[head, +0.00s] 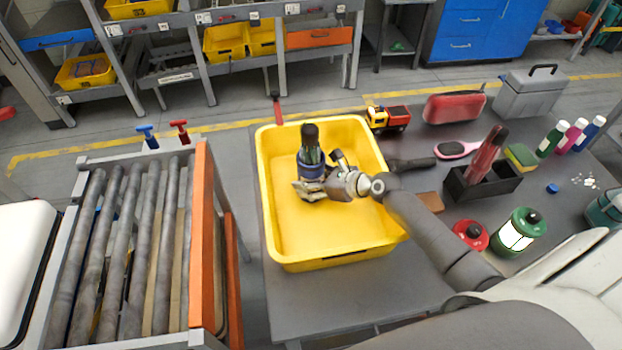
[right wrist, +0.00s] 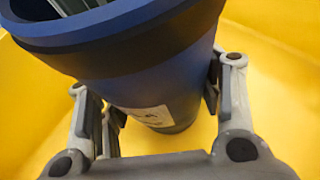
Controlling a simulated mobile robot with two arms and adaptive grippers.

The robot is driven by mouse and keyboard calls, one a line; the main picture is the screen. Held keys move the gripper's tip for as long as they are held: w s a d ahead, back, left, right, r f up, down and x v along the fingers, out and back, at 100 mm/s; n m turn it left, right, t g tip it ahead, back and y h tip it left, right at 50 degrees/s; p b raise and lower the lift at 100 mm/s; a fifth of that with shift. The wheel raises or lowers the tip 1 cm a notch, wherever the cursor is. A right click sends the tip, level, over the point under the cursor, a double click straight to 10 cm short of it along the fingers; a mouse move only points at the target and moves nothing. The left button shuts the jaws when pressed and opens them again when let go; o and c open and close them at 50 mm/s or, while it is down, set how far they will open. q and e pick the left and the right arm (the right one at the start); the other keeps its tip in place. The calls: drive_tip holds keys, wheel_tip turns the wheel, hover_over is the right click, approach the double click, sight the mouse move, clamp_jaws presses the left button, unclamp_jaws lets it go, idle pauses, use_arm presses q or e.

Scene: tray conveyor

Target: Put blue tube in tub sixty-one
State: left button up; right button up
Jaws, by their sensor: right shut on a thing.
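A yellow tub (head: 300,245) stands on the grey table. No number on it can be read from here. My right gripper (head: 310,192) reaches into the tub from the right and is shut on the blue tube (head: 311,170). The tube is upright inside the tub, with dark and green items sticking out of its top. In the right wrist view the tube (right wrist: 170,85) sits between the two fingers (right wrist: 160,110), with a white label low on its side and yellow all around. I cannot tell whether its base touches the tub floor. My left gripper is not in view.
A roller conveyor (head: 125,250) with an orange side board (head: 203,235) stands left of the table.

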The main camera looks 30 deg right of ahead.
drive_tip(key=shift+r, duration=0.1)
drive_tip(key=o, duration=1.1)
drive_tip(key=shift+f, duration=0.2)
drive_tip(key=shift+o, duration=0.2)
drive_tip(key=shift+r, duration=0.25)
drive_tip(key=shift+s+d, duration=0.2)
drive_tip(key=shift+s, duration=0.15)
drive_tip(key=v, duration=1.1)
drive_tip(key=shift+b, duration=0.35)
drive_tip(key=shift+s+r, duration=0.1)
